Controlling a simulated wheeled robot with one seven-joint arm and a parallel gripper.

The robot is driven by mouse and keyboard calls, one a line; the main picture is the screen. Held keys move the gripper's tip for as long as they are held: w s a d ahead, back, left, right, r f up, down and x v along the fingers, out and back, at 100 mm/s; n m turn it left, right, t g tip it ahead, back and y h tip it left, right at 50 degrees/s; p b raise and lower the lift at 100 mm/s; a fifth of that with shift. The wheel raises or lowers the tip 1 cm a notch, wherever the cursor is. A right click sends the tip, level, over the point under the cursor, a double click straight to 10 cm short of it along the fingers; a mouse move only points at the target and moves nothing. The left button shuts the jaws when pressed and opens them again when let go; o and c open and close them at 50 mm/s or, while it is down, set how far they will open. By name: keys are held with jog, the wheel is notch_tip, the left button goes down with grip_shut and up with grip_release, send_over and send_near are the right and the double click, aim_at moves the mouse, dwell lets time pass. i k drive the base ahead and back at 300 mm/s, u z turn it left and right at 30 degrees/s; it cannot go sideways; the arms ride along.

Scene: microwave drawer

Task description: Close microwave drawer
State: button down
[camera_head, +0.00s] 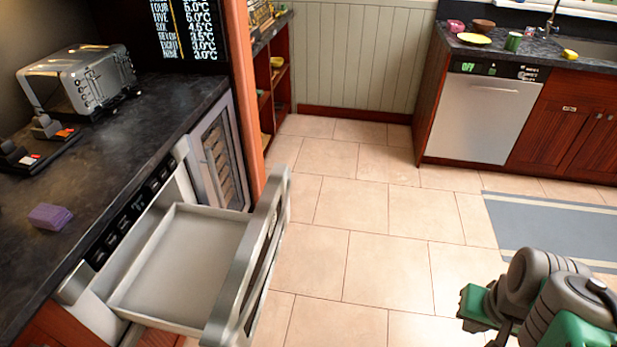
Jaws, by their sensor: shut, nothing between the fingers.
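The microwave drawer (187,260) is pulled far out from under the counter on the left. Its tray is pale grey, shallow and empty. Its thick silver front panel (250,262) stands upright on the right side of the tray, with the outer face turned to the right, towards the open floor. My gripper (476,308), with green parts, is at the lower right, well apart from the drawer. It is shut and empty, and its fingertips are hard to make out.
The dark counter (125,140) carries a toaster (82,82) and a purple sponge (50,216). A glass-fronted cooler (220,158) stands beyond the drawer. Tiled floor (375,255) lies clear between drawer and gripper. A blue-grey rug (555,228) and a dishwasher (486,115) are at right.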

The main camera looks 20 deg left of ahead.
aim_at(204, 274)
jog(key=u, duration=0.2)
jog(key=i, duration=0.8)
jog(key=u, duration=1.3)
jog(key=i, duration=0.7)
jog(key=u, duration=0.75)
